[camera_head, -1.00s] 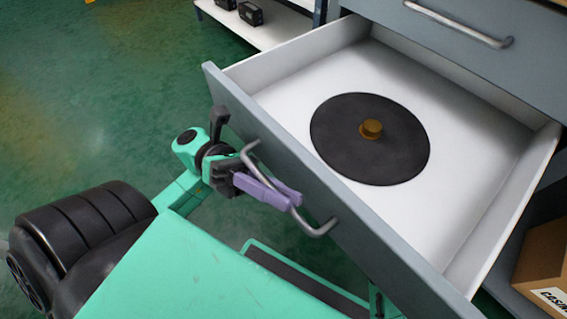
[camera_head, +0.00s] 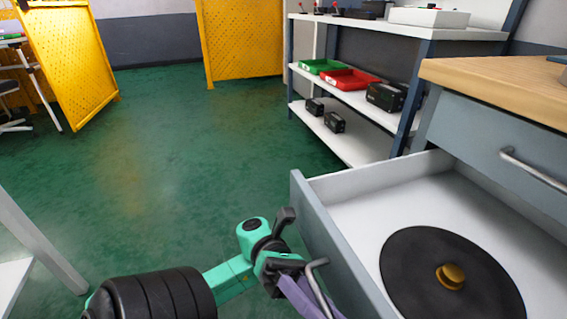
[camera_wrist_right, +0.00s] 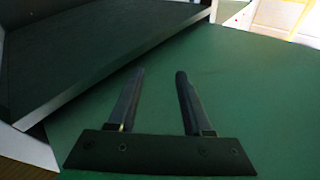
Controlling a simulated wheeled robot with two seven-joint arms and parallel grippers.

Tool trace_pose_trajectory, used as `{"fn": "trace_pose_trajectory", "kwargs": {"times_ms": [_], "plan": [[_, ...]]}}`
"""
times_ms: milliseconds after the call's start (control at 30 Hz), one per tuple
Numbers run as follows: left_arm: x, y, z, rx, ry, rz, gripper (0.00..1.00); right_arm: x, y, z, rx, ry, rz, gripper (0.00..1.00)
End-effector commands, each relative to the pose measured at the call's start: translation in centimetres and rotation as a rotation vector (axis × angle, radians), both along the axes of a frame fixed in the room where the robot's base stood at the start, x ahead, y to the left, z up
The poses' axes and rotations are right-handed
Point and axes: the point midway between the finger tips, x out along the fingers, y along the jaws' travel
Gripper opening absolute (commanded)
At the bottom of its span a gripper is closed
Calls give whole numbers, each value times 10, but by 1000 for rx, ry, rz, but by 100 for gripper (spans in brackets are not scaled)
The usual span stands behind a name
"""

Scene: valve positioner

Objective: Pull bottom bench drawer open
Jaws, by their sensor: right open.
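The bottom bench drawer (camera_head: 338,250) stands far out from the bench in the head view, its white inside showing. Its bar handle (camera_head: 317,276) is on the grey front. My left gripper (camera_head: 308,298), with purple fingers, is at this handle; the fingers cross the bar, and their tips run out of the picture. Whether they are closed on it cannot be seen. My right gripper (camera_wrist_right: 160,74) is open and empty in the right wrist view, over green floor with a dark panel to its left. It is not visible in the head view.
A black disc with a brass knob (camera_head: 420,262) lies in the drawer. A closed upper drawer (camera_head: 480,135) sits under the wooden bench top (camera_head: 500,82). Shelves (camera_head: 350,145) with red and green bins stand behind. Green floor (camera_head: 160,150) is clear left of the drawer.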

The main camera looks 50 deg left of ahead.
Motion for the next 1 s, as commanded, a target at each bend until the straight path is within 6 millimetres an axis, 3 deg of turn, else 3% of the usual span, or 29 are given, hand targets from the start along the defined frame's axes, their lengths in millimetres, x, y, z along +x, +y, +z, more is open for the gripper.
{"fn": "trace_pose_trajectory", "kwargs": {"times_ms": [200, 500, 633, 1000], "plan": [[8, 43, -15, 3, 1, 3, 27, -11, 4, -39, -15, 113, 14, 50], [17, 102, -35, 1, -1, 2, 27, -18, 6, -57, -22, 160, 20, 50], [17, 110, -37, 0, -1, 2, 27, -17, 5, -53, -19, 148, 19, 50], [17, 110, -37, -1, -1, 1, 27, -12, 4, -38, -14, 113, 15, 50]]}}
